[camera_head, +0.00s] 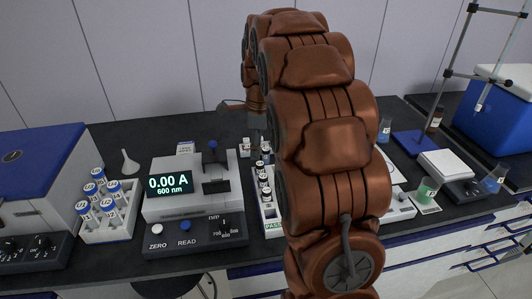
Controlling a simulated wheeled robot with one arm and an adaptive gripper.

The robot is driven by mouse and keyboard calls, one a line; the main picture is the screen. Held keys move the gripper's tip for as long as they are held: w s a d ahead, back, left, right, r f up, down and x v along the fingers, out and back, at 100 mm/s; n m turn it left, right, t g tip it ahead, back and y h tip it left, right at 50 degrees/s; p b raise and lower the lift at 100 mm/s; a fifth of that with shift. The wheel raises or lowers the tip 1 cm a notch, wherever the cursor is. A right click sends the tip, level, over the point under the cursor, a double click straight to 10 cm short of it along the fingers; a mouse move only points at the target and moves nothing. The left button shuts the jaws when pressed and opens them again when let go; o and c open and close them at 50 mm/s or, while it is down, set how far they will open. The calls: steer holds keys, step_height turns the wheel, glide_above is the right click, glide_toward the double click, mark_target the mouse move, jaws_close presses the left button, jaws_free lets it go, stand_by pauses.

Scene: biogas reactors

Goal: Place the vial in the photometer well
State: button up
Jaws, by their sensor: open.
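The photometer (160,208) stands on the dark bench left of my arm; its display reads 0.00 A, 600 nm. Several small dark-capped vials (264,181) stand in a pale rack (271,220) just right of the photometer, partly hidden by my arm. I cannot tell which one is the task's vial. My gripper (258,150) points down behind my arm, above the far end of that rack. It is open, and its fingertips are partly hidden.
A white rack (108,236) of several labelled tubes and a funnel (130,163) stand left of the photometer. A blue and white machine (40,170) is at far left. A balance (445,165), a green beaker (426,190) and a stand (452,73) are at right.

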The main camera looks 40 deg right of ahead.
mark_target(266, 149)
steer(key=w+d+f+m, duration=0.2)
steer(key=w+d+m, duration=0.3)
steer(key=d+m, duration=0.3)
steer(key=shift+n+t, duration=0.4)
steer(key=shift+n, duration=0.3)
steer(key=shift+w+d+f+p, duration=0.1)
steer(key=shift+w+f+p, duration=0.25)
steer(key=shift+f, duration=0.9)
steer(key=shift+w+f+p, duration=0.15)
steer(key=shift+f+p, duration=0.35)
steer(key=shift+f, duration=0.8)
steer(key=shift+w+d+f+p, duration=0.1)
steer(key=shift+w+f+p, duration=0.25)
steer(key=shift+f, duration=0.9)
steer(key=shift+s, duration=0.1)
jaws_close()
steer(key=shift+r, duration=0.15)
